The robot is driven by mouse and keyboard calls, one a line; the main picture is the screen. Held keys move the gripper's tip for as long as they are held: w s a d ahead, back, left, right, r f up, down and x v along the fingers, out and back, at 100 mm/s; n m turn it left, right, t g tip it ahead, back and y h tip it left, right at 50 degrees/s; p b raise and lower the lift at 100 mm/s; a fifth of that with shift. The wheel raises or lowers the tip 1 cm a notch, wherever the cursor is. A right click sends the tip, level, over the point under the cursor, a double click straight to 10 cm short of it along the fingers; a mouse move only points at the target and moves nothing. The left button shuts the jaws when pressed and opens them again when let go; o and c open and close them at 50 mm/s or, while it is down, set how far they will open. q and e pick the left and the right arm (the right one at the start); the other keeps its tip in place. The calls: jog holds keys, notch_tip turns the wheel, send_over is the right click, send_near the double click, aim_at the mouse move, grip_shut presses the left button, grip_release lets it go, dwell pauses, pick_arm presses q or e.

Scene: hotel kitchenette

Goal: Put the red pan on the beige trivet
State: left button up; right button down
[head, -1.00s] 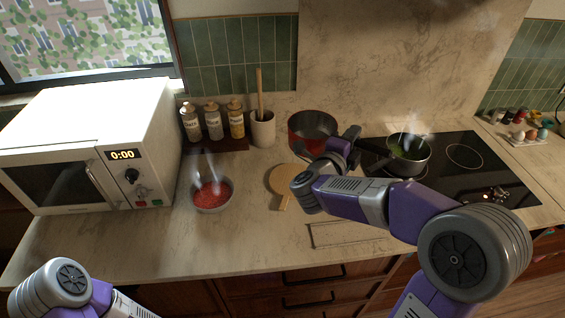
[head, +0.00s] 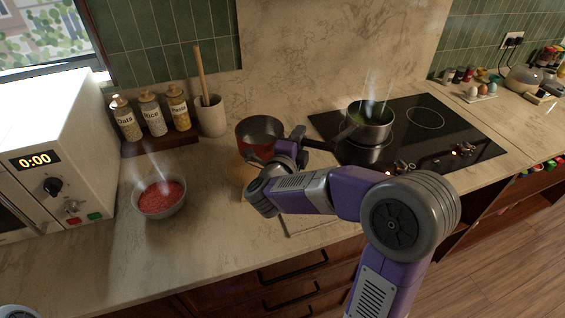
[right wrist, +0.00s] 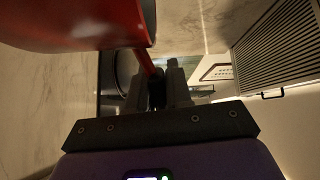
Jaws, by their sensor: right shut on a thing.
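The red pan (head: 250,150) is at the back of the counter in the head view, between the utensil crock and the hob. Its red side fills the upper left of the right wrist view (right wrist: 75,25). My right gripper (head: 298,140) is at the pan's right side, shut on its red handle; the fingers also show in the right wrist view (right wrist: 160,85). The beige trivet (head: 238,174) lies in front of the pan, partly hidden by my right arm. I cannot tell whether the pan touches the counter. My left gripper is out of view.
A steaming pot (head: 371,125) stands on the black hob (head: 450,140), its handle pointing towards my right gripper. A steaming bowl of red food (head: 159,198) is left of the trivet. A utensil crock (head: 211,118) and labelled jars (head: 152,115) stand behind. The front counter is mostly clear.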

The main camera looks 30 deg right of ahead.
jog(key=shift+f+b, duration=1)
jog(key=shift+f, duration=2.15)
jog(key=shift+f, duration=0.1)
jog(key=c, duration=1.5)
grip_release()
jog(key=shift+f, duration=0.15)
jog(key=o, duration=0.5)
jog(key=shift+c, duration=0.2)
